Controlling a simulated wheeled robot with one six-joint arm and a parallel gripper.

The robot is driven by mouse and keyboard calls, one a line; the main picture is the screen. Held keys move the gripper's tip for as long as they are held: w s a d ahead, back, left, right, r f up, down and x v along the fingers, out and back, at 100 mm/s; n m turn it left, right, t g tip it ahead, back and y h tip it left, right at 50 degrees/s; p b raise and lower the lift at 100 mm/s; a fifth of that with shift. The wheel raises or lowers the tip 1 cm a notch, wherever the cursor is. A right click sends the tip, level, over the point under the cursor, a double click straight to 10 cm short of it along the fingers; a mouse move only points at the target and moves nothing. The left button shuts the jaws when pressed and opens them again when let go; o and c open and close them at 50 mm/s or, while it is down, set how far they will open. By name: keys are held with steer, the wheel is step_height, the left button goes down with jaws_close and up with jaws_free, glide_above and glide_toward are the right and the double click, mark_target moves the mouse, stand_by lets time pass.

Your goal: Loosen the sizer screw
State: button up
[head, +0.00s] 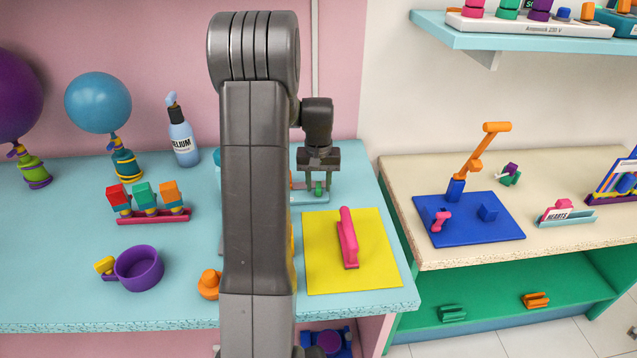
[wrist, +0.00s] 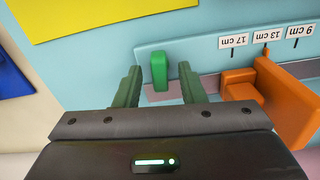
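The sizer (wrist: 205,52) is a pale blue board with labels reading 17 cm, 13 cm and 9 cm. An orange block (wrist: 285,95) sits on it at the right. Its screw, a green upright knob (wrist: 160,72), stands near the 17 cm end in the wrist view. My gripper (wrist: 160,84) is open, with one dark green finger on each side of the knob and a visible gap on both sides. In the head view my gripper (head: 318,187) points down over the sizer (head: 312,198), which my arm partly hides.
A yellow mat (head: 380,268) with a pink-handled tool (head: 347,238) lies in front of the sizer. A helium bottle (head: 182,138), balloons and a rack of coloured clips (head: 150,214) stand to the left. A purple cup (head: 139,268) is at front left.

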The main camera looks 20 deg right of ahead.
mark_target(319, 185)
step_height(319, 185, up, 14)
steer(key=shift+b, duration=0.35)
steer(key=shift+f, duration=0.15)
stand_by(0.3)
step_height(319, 185, down, 14)
steer(key=shift+r+p, duration=0.1)
steer(key=shift+p, duration=0.25)
steer(key=shift+r, duration=0.1)
stand_by(0.4)
